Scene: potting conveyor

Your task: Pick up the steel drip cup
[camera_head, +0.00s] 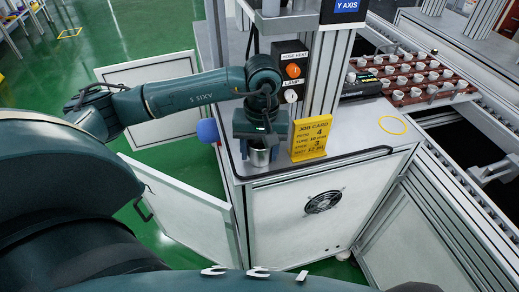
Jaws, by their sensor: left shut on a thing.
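The steel drip cup (260,156) shows as a small shiny metal cylinder at the left end of the grey worktop. My left gripper (259,143) comes down on it from above and is shut on it. The gripper body hides the cup's upper part. I cannot tell whether the cup's base touches the worktop. My right gripper is not in view.
A yellow job card (310,138) stands just right of the gripper. A control box with an orange knob (292,71) is behind it. A red-brown tray (418,80) of several small parts lies at the right. White cabinet doors (180,205) hang open at left.

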